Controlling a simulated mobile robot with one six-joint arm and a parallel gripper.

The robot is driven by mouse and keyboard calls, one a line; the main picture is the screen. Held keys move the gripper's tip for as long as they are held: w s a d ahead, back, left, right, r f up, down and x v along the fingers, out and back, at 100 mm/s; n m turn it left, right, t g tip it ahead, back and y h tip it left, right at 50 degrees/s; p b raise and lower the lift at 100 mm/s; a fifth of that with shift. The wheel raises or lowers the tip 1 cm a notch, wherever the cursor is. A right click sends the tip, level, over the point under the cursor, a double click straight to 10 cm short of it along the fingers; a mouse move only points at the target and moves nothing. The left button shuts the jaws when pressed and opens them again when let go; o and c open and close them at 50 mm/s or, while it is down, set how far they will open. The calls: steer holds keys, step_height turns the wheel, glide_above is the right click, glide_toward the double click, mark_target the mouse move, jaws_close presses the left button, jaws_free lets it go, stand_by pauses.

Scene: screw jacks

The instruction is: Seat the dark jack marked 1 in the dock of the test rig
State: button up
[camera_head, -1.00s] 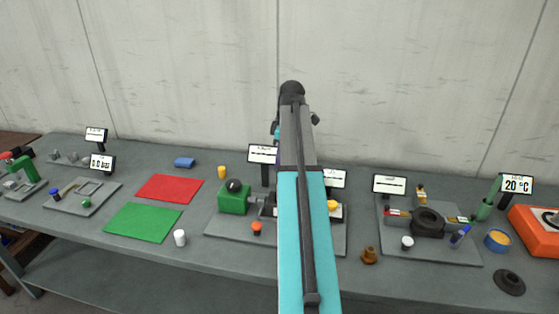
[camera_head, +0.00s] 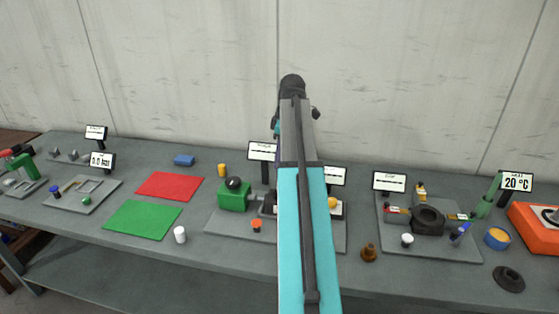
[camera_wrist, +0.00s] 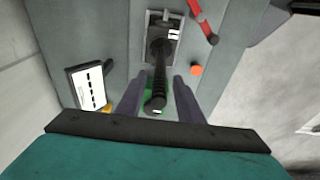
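In the wrist view my gripper (camera_wrist: 158,85) has its two fingers apart. A dark rod-like piece (camera_wrist: 158,70) with a knurled near end and a small white mark lies between them in the picture. I see gaps beside it, so it is not clamped. It runs up toward a pale grey frame (camera_wrist: 152,22) on the plate, where a white label shows; this looks like the dark jack and the dock, but I cannot read the number. In the head view my own arm hides the gripper and this part of the rig plate (camera_head: 222,229).
A green block (camera_head: 234,197) with a black ball stands left of my arm. An orange knob (camera_wrist: 196,70) and a red lever (camera_wrist: 202,22) are right of the rod in the wrist view. A sign (camera_wrist: 90,86) stands left. Red and green mats (camera_head: 143,220) lie further left.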

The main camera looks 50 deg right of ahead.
step_height(320, 180, up, 11)
steer(key=s, duration=0.1)
steer(key=shift+s+d+b, duration=0.2)
steer(key=shift+d+b, duration=0.2)
stand_by(1.0)
